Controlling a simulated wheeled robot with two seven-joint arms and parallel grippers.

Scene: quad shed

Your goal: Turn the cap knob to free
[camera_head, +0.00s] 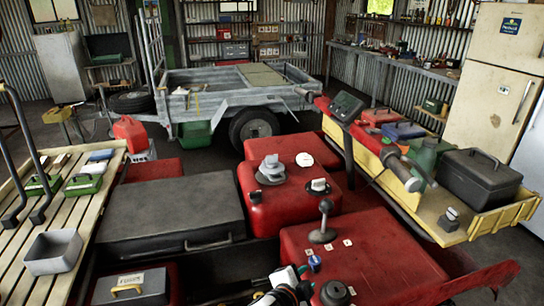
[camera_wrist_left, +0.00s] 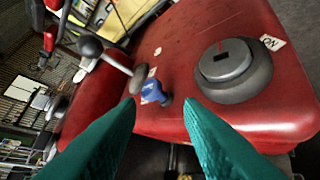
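A red quad body (camera_head: 370,255) fills the lower middle of the head view. A small blue knob (camera_head: 314,263) stands on it, near a ball-topped lever (camera_head: 325,215). A dark round knob (camera_head: 335,293) is at the bottom edge. My left gripper (camera_head: 304,277) is close beside the blue knob. In the left wrist view my gripper (camera_wrist_left: 160,104) is open, with teal fingers apart and the blue knob (camera_wrist_left: 153,95) showing between and beyond the tips. Contact cannot be told. A grey round cap (camera_wrist_left: 225,63) has a dark slot, a red mark and an ON label. My right gripper is not in view.
A grey cap (camera_head: 271,171) and a black-and-white knob (camera_head: 318,186) sit farther back on the red body. A yellow tray (camera_head: 455,225) with a toolbox (camera_head: 479,177) is at right. A slatted bench (camera_head: 25,215) is at left.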

